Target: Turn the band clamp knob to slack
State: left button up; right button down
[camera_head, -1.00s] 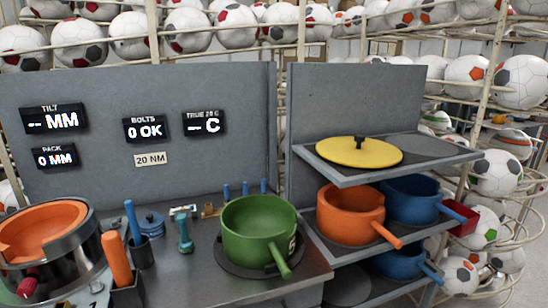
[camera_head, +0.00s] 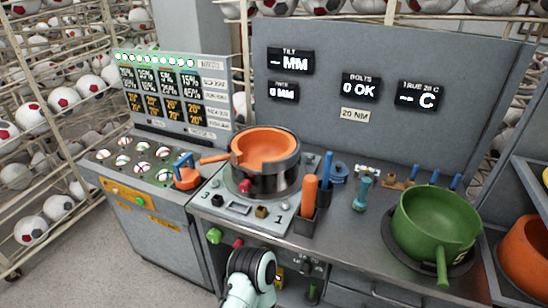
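An orange pan (camera_head: 264,147) sits in a round metal band (camera_head: 285,183) on the bench, its handle pointing left. A small red knob (camera_head: 245,187) is on the front of the band, and I take it for the band clamp knob. Whether it is tight or slack cannot be told. A white and black link of one of my arms shows at the bottom edge, below the bench front and apart from the knob. No gripper fingers are visible.
An orange-handled tool (camera_head: 309,192) stands in a holder right of the band. A green pan (camera_head: 436,222) sits farther right. Below the bench front are a green knob (camera_head: 214,236) and a small red part (camera_head: 238,243). A panel with displays (camera_head: 390,75) rises behind.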

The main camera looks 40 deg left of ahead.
aim_at(245, 186)
jog(key=j+u, duration=0.1)
jog(key=u, duration=1.4)
